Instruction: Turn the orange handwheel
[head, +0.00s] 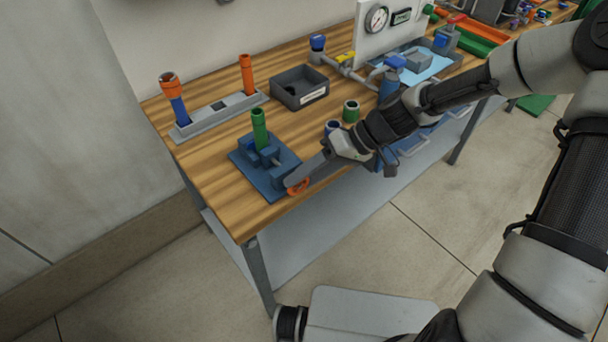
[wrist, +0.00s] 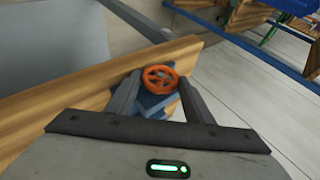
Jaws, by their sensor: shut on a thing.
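The orange handwheel (head: 298,187) is at the front of a blue vise-like fixture (head: 262,172) near the front edge of the wooden bench. In the wrist view the whole spoked handwheel (wrist: 159,78) shows between the fingertips. My gripper (head: 296,180) reaches in from the right, and its fingers are shut on the handwheel. It also shows in the wrist view (wrist: 160,82), with a finger on each side of the rim. A green cylinder (head: 259,129) stands upright in the fixture. In the head view my fingers partly cover the wheel.
A grey rack (head: 218,115) with orange-topped tubes and a dark open bin (head: 300,88) stand behind the fixture.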

